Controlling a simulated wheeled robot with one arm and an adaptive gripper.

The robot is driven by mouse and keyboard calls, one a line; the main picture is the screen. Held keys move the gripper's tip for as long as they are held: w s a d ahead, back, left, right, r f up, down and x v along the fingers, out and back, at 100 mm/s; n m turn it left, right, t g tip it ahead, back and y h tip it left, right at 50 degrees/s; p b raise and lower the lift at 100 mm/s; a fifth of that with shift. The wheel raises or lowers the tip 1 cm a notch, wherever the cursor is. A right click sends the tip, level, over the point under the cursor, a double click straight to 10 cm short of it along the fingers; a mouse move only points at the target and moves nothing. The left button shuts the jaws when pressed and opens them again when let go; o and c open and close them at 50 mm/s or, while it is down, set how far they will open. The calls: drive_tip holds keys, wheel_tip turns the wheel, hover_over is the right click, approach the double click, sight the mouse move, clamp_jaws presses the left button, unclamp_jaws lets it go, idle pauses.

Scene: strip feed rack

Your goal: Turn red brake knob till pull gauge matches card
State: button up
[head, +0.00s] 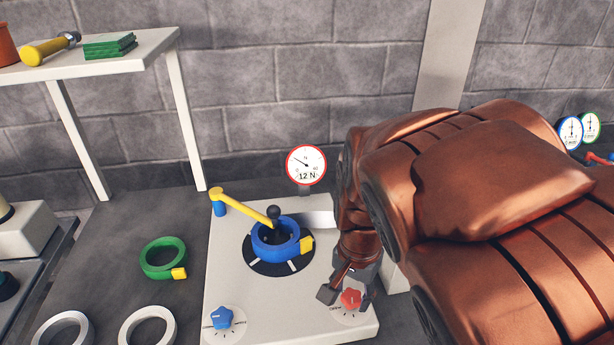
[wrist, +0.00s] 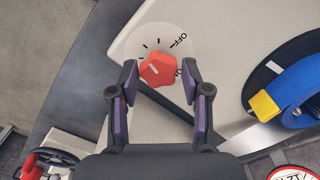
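The red brake knob (head: 350,299) sits on a round white dial at the front right of the white machine plate. In the wrist view the knob (wrist: 157,68) carries a pale mark, and its dial shows black ticks and "OFF". My gripper (head: 346,294) is open around the knob. In the wrist view its fingers (wrist: 160,80) stand either side of the knob, with gaps visible. The red-rimmed pull gauge (head: 306,165) shows "12 N", its needle pointing up and left. I cannot make out a separate card.
A blue strip roll (head: 272,240) with a yellow end sits on the hub, below a yellow arm (head: 240,205). A blue knob (head: 222,318) is at the plate's front left. A green roll (head: 162,258) and pale rings lie left. More gauges (head: 571,131) stand far right.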

drive_tip(key=shift+r, duration=0.1)
drive_tip(key=shift+r+p, duration=1)
drive_tip(key=shift+r, duration=1.95)
drive_tip(key=shift+o, duration=0.5)
drive_tip(key=shift+o, duration=1.1)
drive_tip(key=shift+r, duration=0.1)
wheel_tip(320, 180, up, 6)
drive_tip(key=shift+f+p, duration=0.1)
drive_tip(key=shift+p, duration=0.9)
